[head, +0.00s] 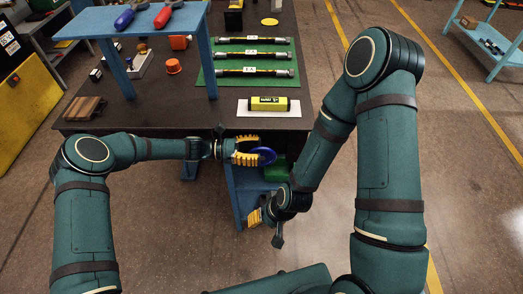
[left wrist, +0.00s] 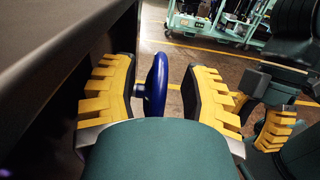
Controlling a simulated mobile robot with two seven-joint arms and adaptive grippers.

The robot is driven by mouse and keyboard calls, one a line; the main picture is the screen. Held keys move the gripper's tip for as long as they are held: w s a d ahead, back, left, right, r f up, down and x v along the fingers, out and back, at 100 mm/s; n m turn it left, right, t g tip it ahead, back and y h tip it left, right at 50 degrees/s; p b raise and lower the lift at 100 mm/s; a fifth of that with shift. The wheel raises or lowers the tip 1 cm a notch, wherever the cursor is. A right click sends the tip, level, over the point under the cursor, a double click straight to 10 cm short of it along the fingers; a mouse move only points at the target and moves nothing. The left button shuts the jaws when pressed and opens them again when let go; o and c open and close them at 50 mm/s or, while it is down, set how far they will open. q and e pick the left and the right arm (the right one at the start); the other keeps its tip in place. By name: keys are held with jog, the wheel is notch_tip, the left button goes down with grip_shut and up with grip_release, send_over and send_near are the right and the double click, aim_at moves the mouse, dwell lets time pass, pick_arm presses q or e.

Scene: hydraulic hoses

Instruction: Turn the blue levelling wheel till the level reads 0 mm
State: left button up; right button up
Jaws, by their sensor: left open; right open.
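The blue levelling wheel (head: 267,156) is at the front edge of the bench, below the top. In the left wrist view the wheel (left wrist: 157,85) stands edge-on between the two yellow-padded fingers of my left gripper (left wrist: 165,92), with gaps on both sides. My left gripper (head: 252,152) is open around the wheel and not closed on it. The yellow level (head: 268,104) lies on a white plate on the bench; its reading is too small to make out. My right gripper (head: 257,216) is open and empty, lower down, near the blue bench leg.
Hoses (head: 252,55) lie on a green mat on the dark bench top (head: 200,112). A blue shelf (head: 130,22) with tools stands at the back left. A green box (head: 277,170) is under the bench edge.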

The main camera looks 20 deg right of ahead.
pick_arm(q)
jog(key=shift+x, duration=1)
grip_shut()
jog(key=h, duration=0.1)
jog(key=a+g+h, duration=0.1)
jog(key=h, duration=0.3)
jog(key=shift+w+a+f+g, duration=0.2)
jog(key=shift+w+a+g, duration=0.05)
jog(key=shift+g, duration=0.05)
